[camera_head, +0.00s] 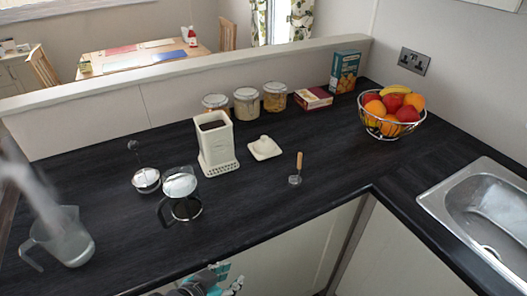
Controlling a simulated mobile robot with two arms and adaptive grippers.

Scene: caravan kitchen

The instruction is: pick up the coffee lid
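The coffee lid (264,149) is a small white square lid with a raised middle. It lies on the dark counter just right of the open white coffee canister (217,152), apart from it. Dark contents show in the canister's mouth. My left gripper (226,284) shows only in part at the bottom edge, in front of the counter and well below the lid in the picture. It is not near the lid. It is too small and cut off to tell whether it is open or shut. My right gripper is not in view.
A French press (182,196), its plunger (146,180) and a clear jug (68,240) stand left. A wooden-handled scoop (296,173) lies right of the lid. Jars (246,104) and boxes (345,72) line the back; a fruit bowl (390,126) and sink (485,215) are right.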

